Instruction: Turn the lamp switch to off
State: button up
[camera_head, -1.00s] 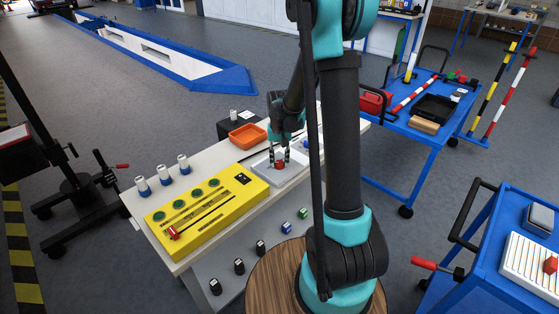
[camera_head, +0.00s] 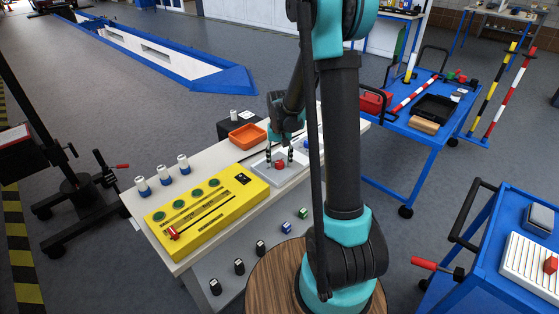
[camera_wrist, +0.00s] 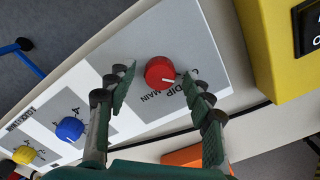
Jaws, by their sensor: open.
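The red knob (camera_wrist: 160,73) sits on a grey and white switch panel (camera_wrist: 205,45), with DIP and MAIN lettering beside it. A short white mark on the knob points to the lower right, roughly toward DIP. The red knob also shows in the head view (camera_head: 280,165). My gripper (camera_wrist: 158,88) is open, with one finger on each side of the red knob in the picture. A gap shows on both sides. My gripper also shows above the panel in the head view (camera_head: 279,157). Whether the fingertips reach knob height is unclear.
A blue knob (camera_wrist: 69,129) and a yellow knob (camera_wrist: 24,155) sit farther along the panel. A yellow box (camera_head: 208,211) with green buttons stands left of the panel. An orange tray (camera_head: 247,136) lies behind it, and white-and-blue cylinders (camera_head: 163,176) stand at the bench's left.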

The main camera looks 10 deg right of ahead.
aim_at(280, 163)
jog(key=shift+r, duration=0.15)
notch_tip(280, 163, up, 12)
dwell(0.4)
jog(key=s+d+f+t, duration=0.2)
jog(key=s+f, duration=0.1)
jog(key=s, duration=0.8)
jog(key=s+d+f+n+t, duration=0.1)
jog(key=s+f, duration=0.3)
jog(key=s, duration=0.7)
jog(key=shift+d+f+n+t, duration=0.2)
jog(key=shift+d+n+t, duration=0.1)
jog(key=shift+d+t, duration=0.4)
